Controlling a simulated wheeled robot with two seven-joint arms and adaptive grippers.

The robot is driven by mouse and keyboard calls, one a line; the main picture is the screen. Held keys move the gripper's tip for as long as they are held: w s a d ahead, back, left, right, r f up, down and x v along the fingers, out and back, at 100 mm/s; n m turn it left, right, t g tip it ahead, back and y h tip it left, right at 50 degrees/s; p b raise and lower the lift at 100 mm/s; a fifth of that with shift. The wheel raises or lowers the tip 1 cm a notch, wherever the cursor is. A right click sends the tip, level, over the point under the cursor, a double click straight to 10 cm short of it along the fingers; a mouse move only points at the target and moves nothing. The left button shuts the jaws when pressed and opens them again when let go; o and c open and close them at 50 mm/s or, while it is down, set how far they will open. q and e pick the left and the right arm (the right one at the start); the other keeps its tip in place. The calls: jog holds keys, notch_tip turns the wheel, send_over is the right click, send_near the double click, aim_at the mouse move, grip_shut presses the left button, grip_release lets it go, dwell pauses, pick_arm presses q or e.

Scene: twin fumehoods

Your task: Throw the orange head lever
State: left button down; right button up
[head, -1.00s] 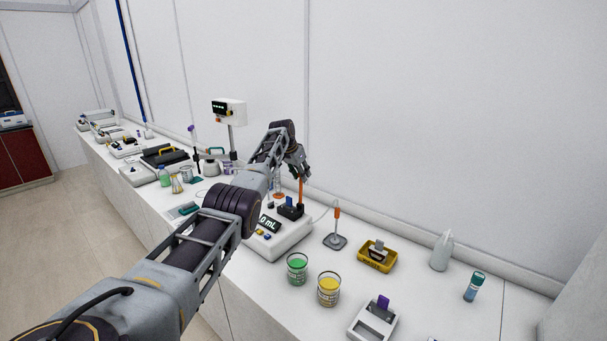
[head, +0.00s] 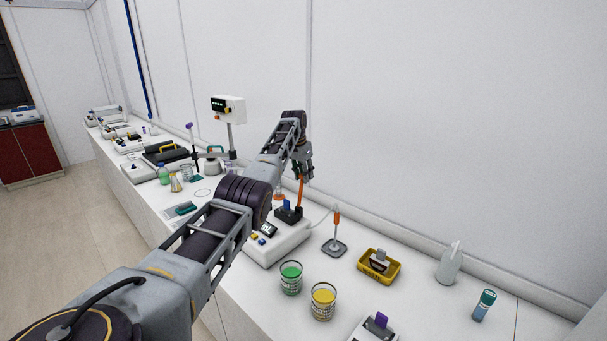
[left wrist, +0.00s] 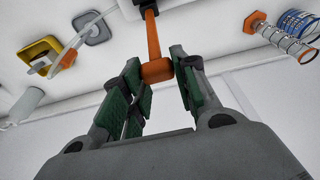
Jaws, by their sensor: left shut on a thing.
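The orange head lever (head: 299,191) stands nearly upright from a black mount (head: 289,215) on a white instrument with a small display (head: 276,240). My left gripper (head: 304,175) is at the lever's top, with its fingers pointing down. In the left wrist view, the orange head (left wrist: 157,70) and its stem lie between the green-padded fingers of my left gripper (left wrist: 158,75), which is shut on the lever. The exact contact on the head is hard to see. My right gripper is not in view.
Beakers of green (head: 291,278) and yellow liquid (head: 323,302) stand in front of the instrument. An orange-topped stand (head: 336,235), a yellow tray (head: 379,266) and a wash bottle (head: 450,264) are to the right. A wall runs behind the bench.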

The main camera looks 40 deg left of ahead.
pick_arm(q)
jog(key=shift+w+d+r, duration=0.1)
jog(key=shift+w+r, duration=0.1)
jog(key=shift+w, duration=0.05)
jog(key=c, duration=1.3)
grip_release()
jog(key=shift+w+f, duration=0.1)
jog(key=shift+w, duration=0.05)
jog(key=shift+c, duration=0.2)
jog(key=shift+o, duration=1.3)
jog(key=shift+w+f, duration=0.35)
jog(key=shift+w, duration=0.05)
jog(key=v, duration=1.2)
jog(key=shift+s, duration=0.2)
jog(key=shift+s, duration=0.1)
